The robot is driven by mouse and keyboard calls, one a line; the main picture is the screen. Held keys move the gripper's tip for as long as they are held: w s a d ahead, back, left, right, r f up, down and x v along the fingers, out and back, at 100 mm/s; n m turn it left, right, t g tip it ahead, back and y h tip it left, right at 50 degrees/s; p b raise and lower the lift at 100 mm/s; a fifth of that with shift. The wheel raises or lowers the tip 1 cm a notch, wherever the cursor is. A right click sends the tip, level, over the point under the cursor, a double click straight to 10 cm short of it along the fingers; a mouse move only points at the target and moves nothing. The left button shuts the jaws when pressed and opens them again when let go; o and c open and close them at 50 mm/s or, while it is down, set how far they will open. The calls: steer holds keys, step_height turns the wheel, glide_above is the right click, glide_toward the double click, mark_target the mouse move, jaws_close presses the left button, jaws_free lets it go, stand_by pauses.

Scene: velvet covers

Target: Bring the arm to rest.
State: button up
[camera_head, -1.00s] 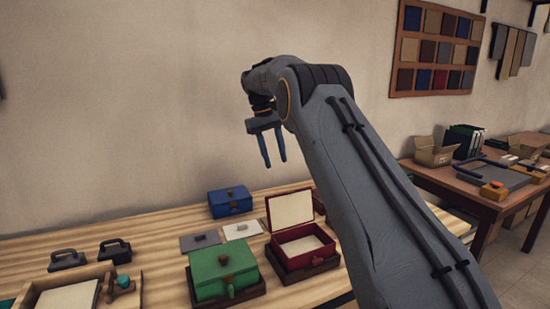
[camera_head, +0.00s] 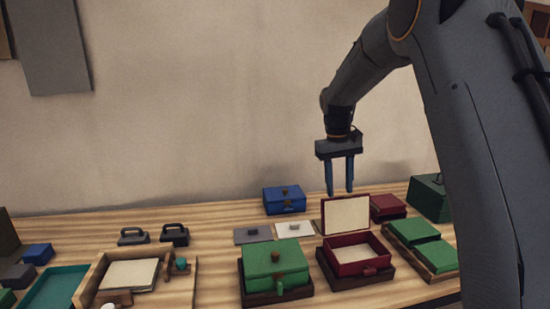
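My gripper (camera_head: 340,190) hangs from my bent arm with its fingers pointing down, in the right half of the view. Its two blue fingers are apart with nothing between them. In the picture the fingertips overlap the top of the raised lid of a red box (camera_head: 357,268); they appear to be above and behind it, and I cannot tell the exact gap. The red box is open, its pale lining showing.
A closed green box (camera_head: 276,266) sits left of the red box. A closed blue box (camera_head: 284,200) stands near the wall. Green pieces (camera_head: 434,256) lie at right. A wooden tray (camera_head: 184,290) and two dark handled blocks (camera_head: 174,235) are at left.

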steer(key=s+f, duration=0.3)
steer(key=s, duration=0.7)
steer(key=s+f+m+t, duration=0.1)
steer(key=s+f, duration=0.2)
steer(key=s, duration=0.8)
steer(key=s+f+m+y, duration=0.1)
steer(key=s+f, duration=0.3)
steer(key=s, duration=0.6)
steer(key=shift+s+a+b, duration=0.15)
steer(key=shift+a+b, duration=0.2)
steer(key=shift+f, duration=0.1)
